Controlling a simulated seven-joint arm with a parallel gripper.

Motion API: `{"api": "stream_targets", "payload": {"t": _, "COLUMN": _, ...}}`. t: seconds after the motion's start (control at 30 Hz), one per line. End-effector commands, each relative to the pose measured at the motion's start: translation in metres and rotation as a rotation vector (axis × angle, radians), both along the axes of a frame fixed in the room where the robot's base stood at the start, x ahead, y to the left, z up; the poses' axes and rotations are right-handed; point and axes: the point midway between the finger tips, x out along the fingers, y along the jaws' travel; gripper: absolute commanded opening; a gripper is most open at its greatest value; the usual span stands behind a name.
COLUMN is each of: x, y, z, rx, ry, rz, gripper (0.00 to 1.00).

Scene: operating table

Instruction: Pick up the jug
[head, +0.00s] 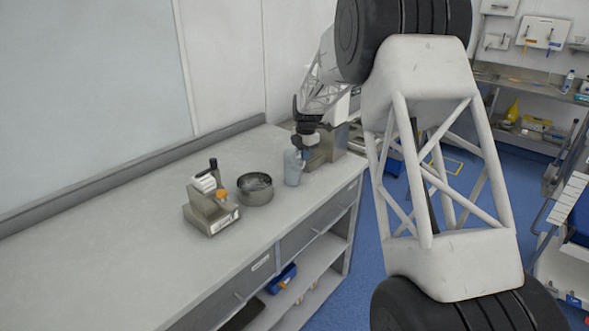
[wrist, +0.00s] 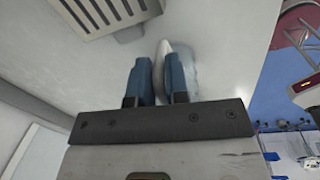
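The jug (head: 292,168) is a pale blue-grey, bottle-like vessel standing upright on the worktop in the head view, right of a round metal bowl. My gripper (head: 303,148) is just above and beside its top, pointing down. In the wrist view, the two blue fingers of my gripper (wrist: 159,78) are parted by a narrow gap. The jug, pale and translucent (wrist: 181,57), shows beside and behind the right finger, with a whitish edge in the gap. Whether both fingers touch it cannot be seen.
The round metal bowl (head: 255,188) stands close left of the jug. A metal device with a white roll and dark handle (head: 211,200) is further left. A metal box (head: 327,146) stands close behind the jug on the right. The left worktop (head: 110,240) is clear.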

Motion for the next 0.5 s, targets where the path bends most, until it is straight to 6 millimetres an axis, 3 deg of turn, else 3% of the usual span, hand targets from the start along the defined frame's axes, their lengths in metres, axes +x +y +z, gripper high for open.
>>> {"api": "stream_targets", "payload": {"t": 0.07, "x": 0.0, "y": 0.0, "z": 0.0, "rx": 0.0, "ry": 0.0, "rz": 0.0, "gripper": 0.0}}
{"api": "stream_targets", "payload": {"t": 0.5, "x": 0.0, "y": 0.0, "z": 0.002, "rx": 0.0, "ry": 0.0, "rz": 0.0, "gripper": 0.0}}
